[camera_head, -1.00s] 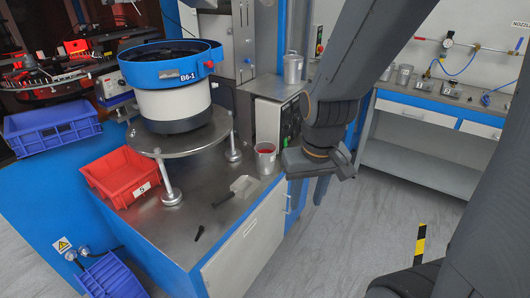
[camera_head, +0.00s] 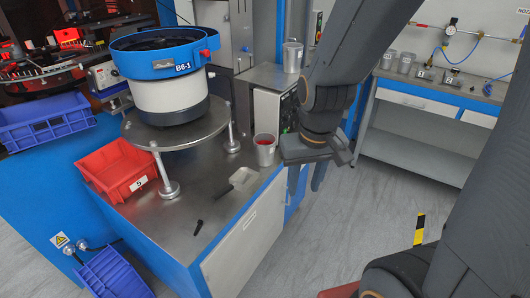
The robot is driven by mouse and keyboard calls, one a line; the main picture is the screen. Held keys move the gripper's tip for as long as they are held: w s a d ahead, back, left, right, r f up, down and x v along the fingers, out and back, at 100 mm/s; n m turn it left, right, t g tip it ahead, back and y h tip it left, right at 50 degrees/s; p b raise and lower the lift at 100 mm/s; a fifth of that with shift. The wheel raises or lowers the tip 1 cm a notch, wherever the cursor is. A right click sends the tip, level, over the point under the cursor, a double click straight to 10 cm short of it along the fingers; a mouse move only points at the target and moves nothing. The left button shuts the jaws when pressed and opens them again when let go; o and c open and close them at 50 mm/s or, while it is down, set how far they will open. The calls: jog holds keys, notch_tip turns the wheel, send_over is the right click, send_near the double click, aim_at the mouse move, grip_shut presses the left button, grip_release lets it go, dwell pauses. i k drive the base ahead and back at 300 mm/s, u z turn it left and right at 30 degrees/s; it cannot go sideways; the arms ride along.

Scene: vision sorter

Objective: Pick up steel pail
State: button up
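A small steel pail (camera_head: 265,150) with red contents stands upright on the steel worktop, near its right edge. Another grey metal pail (camera_head: 292,57) stands on top of the control box behind it. My gripper (camera_head: 306,188) hangs to the right of the pail with red contents, past the worktop edge. Its two dark fingers point down with a gap between them, and nothing shows in the gap. It is apart from both pails.
A blue-rimmed bowl feeder (camera_head: 172,97) stands on a round plate over the worktop. A red bin (camera_head: 118,172), a scoop (camera_head: 243,179) and a dark tool (camera_head: 196,228) lie on the worktop. Several grey cups (camera_head: 405,62) stand on the back bench.

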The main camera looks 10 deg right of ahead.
aim_at(264, 144)
jog(key=u, duration=3.25)
jog(key=k, duration=1.3)
jog(key=z, duration=2.35)
